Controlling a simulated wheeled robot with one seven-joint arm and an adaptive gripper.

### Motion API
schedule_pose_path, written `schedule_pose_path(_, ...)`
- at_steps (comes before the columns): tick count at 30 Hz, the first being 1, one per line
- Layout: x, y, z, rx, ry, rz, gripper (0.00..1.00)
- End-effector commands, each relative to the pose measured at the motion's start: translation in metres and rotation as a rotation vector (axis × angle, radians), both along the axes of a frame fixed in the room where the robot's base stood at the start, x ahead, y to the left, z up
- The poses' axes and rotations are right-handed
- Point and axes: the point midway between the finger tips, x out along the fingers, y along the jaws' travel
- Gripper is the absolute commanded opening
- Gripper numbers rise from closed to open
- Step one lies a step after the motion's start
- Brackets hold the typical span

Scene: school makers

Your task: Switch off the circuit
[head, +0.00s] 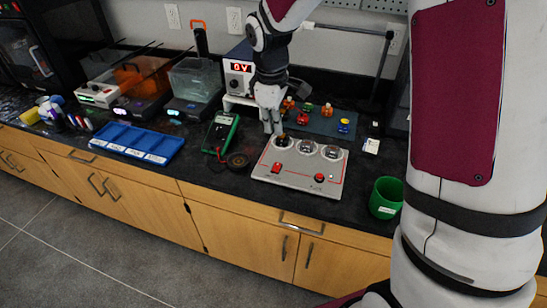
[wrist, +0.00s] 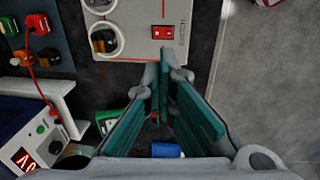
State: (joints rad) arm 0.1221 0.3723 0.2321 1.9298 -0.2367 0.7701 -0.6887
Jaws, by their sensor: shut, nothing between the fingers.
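The circuit board (head: 302,168) is a pale grey panel on the dark bench in the head view, with a row of round fittings along its back. Its red rocker switch (head: 277,167) is at the front left. In the wrist view the switch (wrist: 162,32) lies beyond the fingertips, near the board's edge (wrist: 140,50), with a printed label beside it. My gripper (head: 272,128) is shut and empty at the board's back left. In the wrist view my gripper (wrist: 165,75) has its green-padded fingers together. I cannot tell its height above the board.
A power supply (head: 239,82) with a red display reading 0V stands behind. A green multimeter (head: 220,133) and a blue tray (head: 137,142) lie to the left. A green cup (head: 385,198) stands to the right. Colored components sit on a dark mat (head: 325,121) behind the board.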

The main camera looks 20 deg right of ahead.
Motion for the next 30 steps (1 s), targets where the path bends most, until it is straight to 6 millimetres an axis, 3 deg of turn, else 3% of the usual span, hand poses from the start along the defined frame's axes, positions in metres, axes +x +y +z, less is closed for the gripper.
schedule_pose_path(8, 0.001, -0.001, -0.015, 0.000, 0.003, 0.000, 0.00)
schedule_pose_path(21, 0.009, -0.007, -0.098, -0.001, 0.004, 0.001, 0.00)
schedule_pose_path(30, 0.013, -0.010, -0.134, 0.000, 0.001, -0.001, 0.00)
